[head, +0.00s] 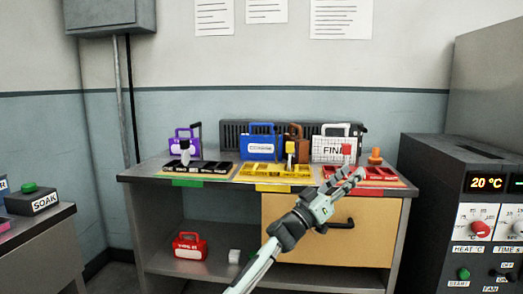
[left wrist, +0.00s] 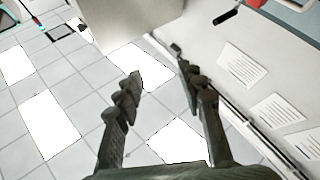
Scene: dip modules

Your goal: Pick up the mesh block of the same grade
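My left gripper (head: 350,180) is raised in front of the bench's right part, overlapping the red tray (head: 368,173) in the head view. In the left wrist view its two fingers (left wrist: 158,75) stand apart with nothing between them. On the bench a grey-white piece (head: 185,151) stands by the green-tabbed tray (head: 187,182), a yellow piece (head: 290,153) by the yellow tray (head: 262,187), and a red piece (head: 346,150) by the red tray. I cannot tell which piece is a mesh block, nor read any grade. My right gripper is not in view.
Purple (head: 180,146), blue (head: 262,146) and white "FINAL" (head: 330,155) cases line the bench back. An orange knob (head: 375,157) is at right. A red case (head: 189,246) and small white cube (head: 234,256) are on the lower shelf. A dark control cabinet (head: 430,190) stands right.

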